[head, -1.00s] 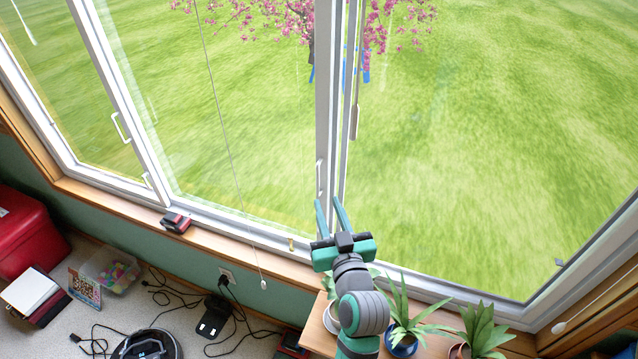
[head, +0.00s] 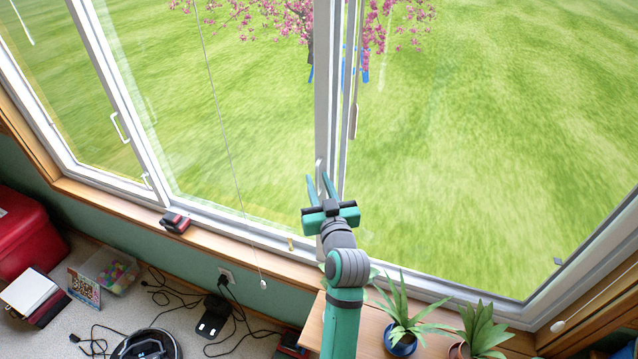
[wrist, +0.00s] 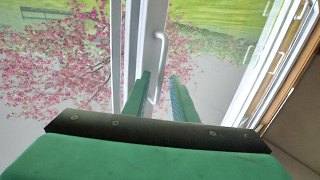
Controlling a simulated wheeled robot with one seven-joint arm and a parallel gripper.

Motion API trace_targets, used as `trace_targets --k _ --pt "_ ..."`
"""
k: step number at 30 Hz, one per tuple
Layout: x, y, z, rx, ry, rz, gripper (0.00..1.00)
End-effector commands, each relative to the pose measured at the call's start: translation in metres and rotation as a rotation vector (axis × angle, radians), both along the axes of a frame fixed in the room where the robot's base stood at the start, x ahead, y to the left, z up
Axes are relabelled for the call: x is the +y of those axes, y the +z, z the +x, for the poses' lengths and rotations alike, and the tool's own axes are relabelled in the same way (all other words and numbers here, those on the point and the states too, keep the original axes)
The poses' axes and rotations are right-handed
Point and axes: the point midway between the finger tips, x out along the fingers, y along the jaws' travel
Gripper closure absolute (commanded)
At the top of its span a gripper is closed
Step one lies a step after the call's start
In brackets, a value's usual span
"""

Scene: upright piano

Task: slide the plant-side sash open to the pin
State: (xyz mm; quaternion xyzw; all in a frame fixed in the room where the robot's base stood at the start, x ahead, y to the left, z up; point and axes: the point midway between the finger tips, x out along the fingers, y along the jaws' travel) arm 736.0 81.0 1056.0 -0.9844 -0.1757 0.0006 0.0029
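The plant-side sash has a grey-white upright stile (head: 327,100) near the middle of the window. A white bow handle (head: 319,165) is on this stile; it shows larger in the wrist view (wrist: 163,52). My gripper (head: 316,176) is open, with its two green fingers apart, just at the handle's lower part. In the wrist view the handle's lower end lies in line with the gap between the fingers (wrist: 160,82); I cannot tell whether they touch it. A small brass-coloured peg (head: 290,243), likely the pin, stands at the sill left of my gripper.
Potted plants (head: 402,325) stand on a wooden surface (head: 370,315) below right. A pull cord (head: 228,150) hangs left of the stile. A red and black object (head: 174,222) sits on the wooden sill (head: 225,244). Cables and boxes lie on the floor at left.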

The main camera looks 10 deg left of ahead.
Motion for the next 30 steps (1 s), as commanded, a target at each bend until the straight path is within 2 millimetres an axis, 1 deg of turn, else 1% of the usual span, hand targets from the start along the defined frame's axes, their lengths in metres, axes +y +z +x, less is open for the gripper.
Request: trace_targets --k 1,2,3,30 --pt "0.0003 0.0000 -0.0001 0.000 0.000 0.000 0.88" --pt "0.0004 0.0000 -0.0001 0.000 0.000 0.000 0.95" --pt "0.0003 0.0000 -0.0002 0.000 0.001 0.000 1.00" --pt "-0.0047 0.0006 0.0008 -0.002 -0.007 0.000 1.00"
